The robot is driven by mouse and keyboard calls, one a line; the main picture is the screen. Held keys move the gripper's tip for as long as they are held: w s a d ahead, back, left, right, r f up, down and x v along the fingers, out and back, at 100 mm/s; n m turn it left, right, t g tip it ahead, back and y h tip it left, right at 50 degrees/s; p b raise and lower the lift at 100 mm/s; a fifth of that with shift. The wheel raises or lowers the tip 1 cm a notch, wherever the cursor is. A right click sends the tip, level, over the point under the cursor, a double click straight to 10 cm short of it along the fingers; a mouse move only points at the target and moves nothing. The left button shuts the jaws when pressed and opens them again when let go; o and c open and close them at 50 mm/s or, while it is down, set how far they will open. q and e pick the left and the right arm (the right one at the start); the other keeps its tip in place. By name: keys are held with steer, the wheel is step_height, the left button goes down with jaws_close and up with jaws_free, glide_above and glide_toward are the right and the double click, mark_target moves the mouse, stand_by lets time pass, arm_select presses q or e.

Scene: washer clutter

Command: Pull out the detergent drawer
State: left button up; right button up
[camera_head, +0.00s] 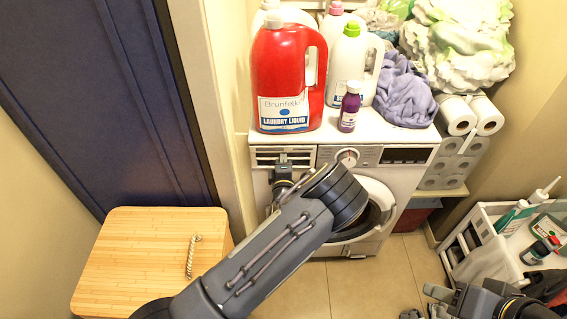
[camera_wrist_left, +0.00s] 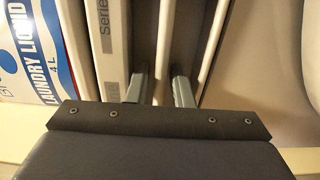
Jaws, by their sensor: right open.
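The detergent drawer (camera_head: 303,155) is at the upper left of the white washing machine's front, with pale horizontal bars across its face. It looks flush with the front. My left gripper (camera_head: 283,162) is at this drawer face, partly hidden by my own arm. In the left wrist view its two fingers (camera_wrist_left: 160,88) stand apart, with a pale bar of the drawer (camera_wrist_left: 165,50) running between them. A small gap seems to show beside the bar; contact is unclear. My right gripper (camera_head: 432,298) is open and empty at the lower right, away from the washer.
A red laundry liquid jug (camera_head: 287,85), a purple bottle (camera_head: 350,107), a green-capped white jug (camera_head: 351,62) and a lavender cloth (camera_head: 404,92) crowd the washer's top. A wooden-lidded box (camera_head: 140,255) is left; a white rack (camera_head: 485,255) is right. Tiled floor (camera_head: 310,295) lies between.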

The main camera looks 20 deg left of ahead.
arm_select(q)
steer(key=shift+c, duration=0.3)
steer(key=shift+r, duration=0.1)
jaws_close()
steer(key=shift+s, duration=0.1)
steer(key=shift+p+v, duration=0.75)
steer(key=shift+v, duration=1.4)
